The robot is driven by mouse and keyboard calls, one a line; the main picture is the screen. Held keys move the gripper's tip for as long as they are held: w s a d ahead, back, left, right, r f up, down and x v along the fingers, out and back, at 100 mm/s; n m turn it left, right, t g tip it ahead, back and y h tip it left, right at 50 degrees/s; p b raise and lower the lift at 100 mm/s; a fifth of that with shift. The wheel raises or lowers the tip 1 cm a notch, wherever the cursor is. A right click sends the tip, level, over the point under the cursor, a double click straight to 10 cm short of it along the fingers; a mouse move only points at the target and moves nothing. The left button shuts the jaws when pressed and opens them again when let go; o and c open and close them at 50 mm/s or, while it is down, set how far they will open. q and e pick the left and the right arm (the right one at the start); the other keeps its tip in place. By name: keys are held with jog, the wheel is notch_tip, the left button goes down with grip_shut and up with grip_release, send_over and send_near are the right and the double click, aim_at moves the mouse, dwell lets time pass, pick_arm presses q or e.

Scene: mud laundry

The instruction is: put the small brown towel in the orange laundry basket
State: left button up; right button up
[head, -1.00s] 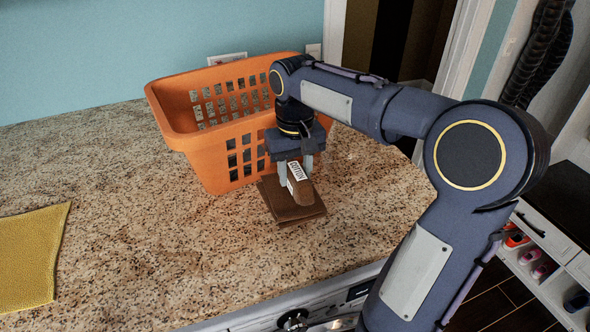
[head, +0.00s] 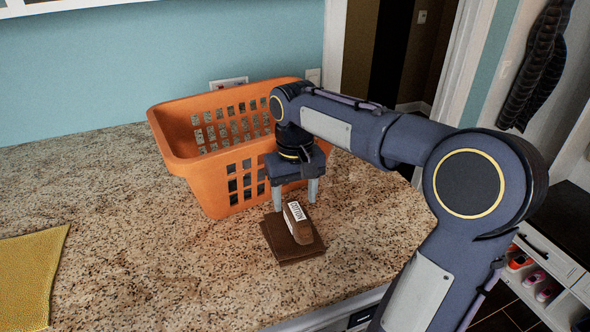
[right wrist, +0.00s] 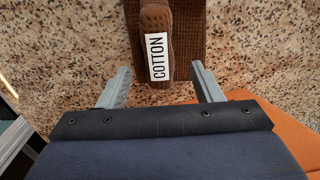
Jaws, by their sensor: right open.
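The small brown towel (head: 291,238) lies folded on the granite counter, in front of the orange laundry basket (head: 187,155). Its raised rolled part carries a white label reading COTTON. It also shows at the top of the right wrist view (right wrist: 188,42). My right gripper (head: 295,203) is open and empty, just behind the towel on the basket side, its two fingers pointing down. In the right wrist view the labelled part lies ahead of the gap between the fingers (right wrist: 163,88). My left gripper is not in view.
A yellow cloth (head: 32,275) lies on the counter at the left. The basket stands close to my right gripper, and its orange side shows in the right wrist view (right wrist: 285,135). The granite counter (head: 130,255) is clear between cloth and towel.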

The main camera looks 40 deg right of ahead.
pick_arm(q)
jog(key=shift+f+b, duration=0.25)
jog(key=shift+b, duration=0.2)
pick_arm(e)
notch_tip(320, 180, up, 12)
dwell(0.4)
